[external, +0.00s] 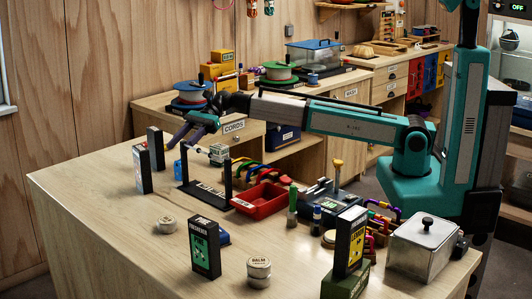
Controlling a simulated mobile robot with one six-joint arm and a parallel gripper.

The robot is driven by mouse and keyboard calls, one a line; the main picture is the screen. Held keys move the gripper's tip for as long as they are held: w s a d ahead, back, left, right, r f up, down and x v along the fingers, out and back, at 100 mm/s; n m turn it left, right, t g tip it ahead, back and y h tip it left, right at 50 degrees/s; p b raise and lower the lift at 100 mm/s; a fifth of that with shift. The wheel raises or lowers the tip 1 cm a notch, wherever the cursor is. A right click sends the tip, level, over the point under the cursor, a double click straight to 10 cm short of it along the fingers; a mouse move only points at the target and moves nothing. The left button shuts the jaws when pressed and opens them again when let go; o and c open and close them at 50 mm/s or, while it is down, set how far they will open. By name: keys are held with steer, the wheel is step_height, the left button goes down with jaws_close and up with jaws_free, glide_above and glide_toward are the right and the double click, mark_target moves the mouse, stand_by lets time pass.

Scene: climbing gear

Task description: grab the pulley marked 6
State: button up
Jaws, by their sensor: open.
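My arm reaches left across the table, and my gripper (191,128) is open at its end, pointing down and to the left. It is above a small black rack (205,193) with a white label strip. A pale grey piece (218,153) shows at the rack's top, below and right of my gripper. It may be a pulley, but no number is legible on it. The fingers appear empty and apart from the rack. I cannot make out a pulley marked 6 in this view.
Two dark upright boxes (143,168) stand left of the rack. A red tray (262,200) and coloured carabiners lie right of it. The table's left front is clear.

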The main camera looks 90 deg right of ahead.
mark_target(177, 168)
steer(key=shift+f, duration=0.15)
steer(key=shift+f+p, duration=0.5)
steer(key=shift+f, duration=2.3)
steer(key=shift+f, duration=0.5)
steer(key=shift+p+x, duration=0.65)
steer(key=shift+x, duration=1.9)
steer(key=shift+f, duration=0.1)
steer(key=c, duration=0.8)
steer(key=shift+c, duration=0.2)
